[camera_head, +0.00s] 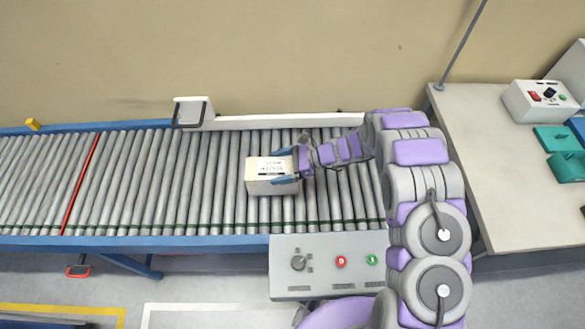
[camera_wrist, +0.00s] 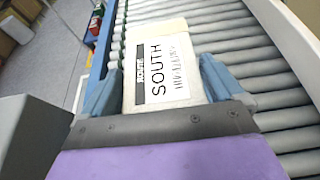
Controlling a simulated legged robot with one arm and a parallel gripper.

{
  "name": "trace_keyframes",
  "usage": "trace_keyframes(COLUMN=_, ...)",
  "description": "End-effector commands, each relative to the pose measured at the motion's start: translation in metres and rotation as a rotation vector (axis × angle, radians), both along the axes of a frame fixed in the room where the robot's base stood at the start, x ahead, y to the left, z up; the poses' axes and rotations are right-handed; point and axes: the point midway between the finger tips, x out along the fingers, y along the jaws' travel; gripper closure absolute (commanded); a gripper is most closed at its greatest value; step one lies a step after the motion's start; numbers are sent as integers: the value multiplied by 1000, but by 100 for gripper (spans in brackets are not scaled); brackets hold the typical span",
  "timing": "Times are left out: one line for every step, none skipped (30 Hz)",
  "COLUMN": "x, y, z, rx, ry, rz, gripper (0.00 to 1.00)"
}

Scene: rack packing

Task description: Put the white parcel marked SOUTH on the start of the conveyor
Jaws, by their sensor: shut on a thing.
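The white parcel (camera_head: 268,185) is over the conveyor's right-hand part in the head view, between my gripper's fingers. In the wrist view the parcel (camera_wrist: 152,38) shows a label reading SOUTH, with a black ROUTE strip beside it. My gripper (camera_head: 284,168) is shut on the parcel, one blue finger on each side of it; the fingers also show in the wrist view (camera_wrist: 160,88). The roller conveyor (camera_head: 180,190) runs under the parcel. I cannot tell whether the parcel's underside touches the rollers.
A red roller (camera_head: 80,183) crosses the conveyor at left. A white sensor bracket (camera_head: 193,112) stands at the back rail. A control box (camera_head: 325,266) with a knob and buttons is at the front. A table (camera_head: 490,150) with a switch box and green items is at right. The rollers left of the parcel are clear.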

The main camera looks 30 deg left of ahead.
Motion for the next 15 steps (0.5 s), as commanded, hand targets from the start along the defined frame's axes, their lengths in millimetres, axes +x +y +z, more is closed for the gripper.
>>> trace_keyframes(x=11, y=-6, z=-2, rx=4, ry=-5, rz=-3, gripper=87)
trace_keyframes(x=14, y=-9, z=-2, rx=4, ry=-4, rz=-3, gripper=87)
trace_keyframes(x=19, y=-12, z=-2, rx=3, ry=-2, rz=-3, gripper=87)
trace_keyframes(x=21, y=-14, z=-3, rx=3, ry=-2, rz=-2, gripper=87)
trace_keyframes(x=24, y=-16, z=-3, rx=3, ry=-1, rz=-1, gripper=87)
trace_keyframes(x=26, y=-19, z=-3, rx=2, ry=0, rz=-1, gripper=87)
trace_keyframes(x=28, y=-20, z=-3, rx=3, ry=-1, rz=0, gripper=87)
trace_keyframes(x=29, y=-21, z=-3, rx=3, ry=-1, rz=1, gripper=87)
trace_keyframes(x=30, y=-22, z=-2, rx=4, ry=-1, rz=1, gripper=87)
trace_keyframes(x=31, y=-22, z=-2, rx=4, ry=-1, rz=1, gripper=87)
trace_keyframes(x=32, y=-24, z=-2, rx=4, ry=-1, rz=0, gripper=87)
trace_keyframes(x=34, y=-26, z=-3, rx=4, ry=-3, rz=1, gripper=87)
trace_keyframes(x=36, y=-28, z=-3, rx=3, ry=-2, rz=-1, gripper=87)
trace_keyframes(x=39, y=-30, z=-4, rx=3, ry=-2, rz=-1, gripper=87)
trace_keyframes(x=38, y=-29, z=-11, rx=2, ry=0, rz=0, gripper=87)
